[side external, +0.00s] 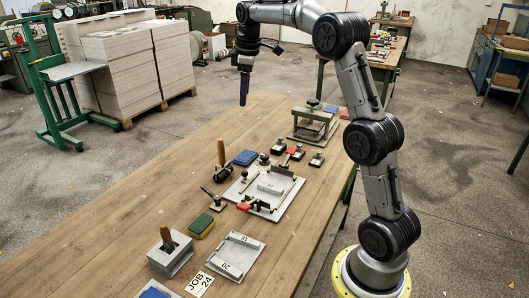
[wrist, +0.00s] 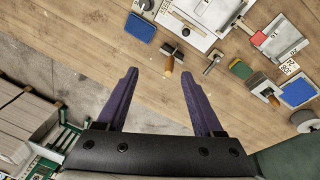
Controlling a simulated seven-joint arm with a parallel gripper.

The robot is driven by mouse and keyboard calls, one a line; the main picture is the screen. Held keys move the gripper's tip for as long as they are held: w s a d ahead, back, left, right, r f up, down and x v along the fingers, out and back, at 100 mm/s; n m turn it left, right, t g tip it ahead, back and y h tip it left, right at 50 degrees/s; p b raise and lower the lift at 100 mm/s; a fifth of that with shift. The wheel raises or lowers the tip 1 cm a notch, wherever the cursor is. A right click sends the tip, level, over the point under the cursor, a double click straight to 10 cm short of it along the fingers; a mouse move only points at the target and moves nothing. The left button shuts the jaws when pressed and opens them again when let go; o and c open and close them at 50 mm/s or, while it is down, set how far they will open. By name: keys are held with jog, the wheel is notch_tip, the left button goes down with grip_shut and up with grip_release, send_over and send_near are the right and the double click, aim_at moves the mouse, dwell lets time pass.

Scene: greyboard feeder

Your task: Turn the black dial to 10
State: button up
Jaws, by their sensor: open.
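A grey feeder plate (side external: 285,204) lies on the bench with rails, a pale block and small black knobs on it. A round black knob (side external: 264,159) stands at its far edge and may be the black dial; its markings are too small to read. Part of the plate (wrist: 183,18) shows at the top of the wrist view, where I cannot pick out the dial for sure. My gripper (side external: 243,100) hangs above the bench, beyond and left of the plate, pointing down. Its purple fingers (wrist: 159,75) are apart with nothing between them.
Near the plate are a blue pad (side external: 246,157), a wooden-handled tool (side external: 221,154), a green-yellow sponge (side external: 201,224), small black-knobbed blocks (side external: 296,152) and a press-like frame (side external: 313,123). A grey block (side external: 170,256), numbered plate (side external: 235,254) and JOB 24 card (side external: 199,284) lie nearer. The bench's left side is clear.

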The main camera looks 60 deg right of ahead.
jog(key=w+d+f+m+g, duration=0.1)
jog(key=d+f, duration=0.6)
jog(key=m+y, duration=0.1)
send_over(264, 155)
notch_tip(264, 155, down, 6)
jog(key=shift+g, duration=0.4)
notch_tip(264, 155, down, 13)
jog(key=shift+d+f, duration=0.1)
jog(key=shift+f, duration=0.1)
grip_shut()
